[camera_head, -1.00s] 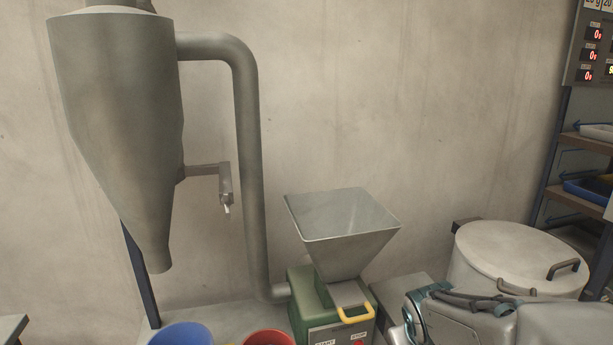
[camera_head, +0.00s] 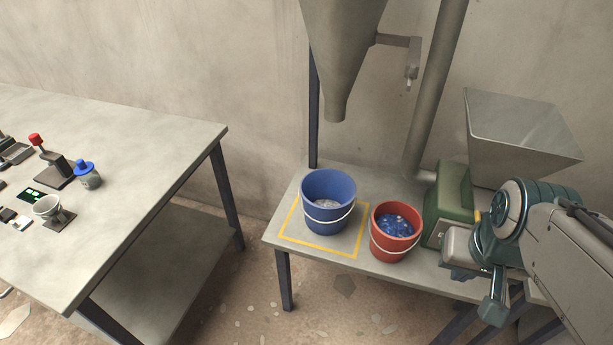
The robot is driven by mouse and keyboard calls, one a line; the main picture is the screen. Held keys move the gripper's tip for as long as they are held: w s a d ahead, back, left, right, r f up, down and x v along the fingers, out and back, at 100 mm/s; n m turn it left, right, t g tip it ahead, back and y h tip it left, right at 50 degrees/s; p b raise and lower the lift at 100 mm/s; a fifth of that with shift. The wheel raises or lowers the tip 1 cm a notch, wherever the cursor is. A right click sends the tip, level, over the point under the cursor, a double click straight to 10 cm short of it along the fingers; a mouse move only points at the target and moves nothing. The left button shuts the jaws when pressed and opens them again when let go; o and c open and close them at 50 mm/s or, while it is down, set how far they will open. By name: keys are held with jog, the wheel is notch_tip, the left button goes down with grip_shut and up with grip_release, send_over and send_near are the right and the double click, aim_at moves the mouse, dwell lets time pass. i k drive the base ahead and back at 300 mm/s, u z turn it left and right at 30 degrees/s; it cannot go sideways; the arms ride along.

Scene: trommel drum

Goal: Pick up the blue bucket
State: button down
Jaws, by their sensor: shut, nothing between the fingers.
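The blue bucket (camera_head: 322,207) stands upright on the low grey table in the middle of the head view, inside a yellow outlined square (camera_head: 318,250).
A red bucket (camera_head: 396,236) with blue pieces inside stands between the blue bucket and my arm. A green machine with a metal hopper (camera_head: 520,135) is behind my arm. A steel cone (camera_head: 340,60) hangs above the blue bucket. Another table (camera_head: 130,135) with small instruments is at left.

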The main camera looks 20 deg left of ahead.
aim_at(328, 194)
jog(key=u, duration=0.95)
jog(key=k, duration=0.45)
jog(key=z, duration=0.4)
jog(key=i, duration=1.15)
jog(key=u, duration=0.6)
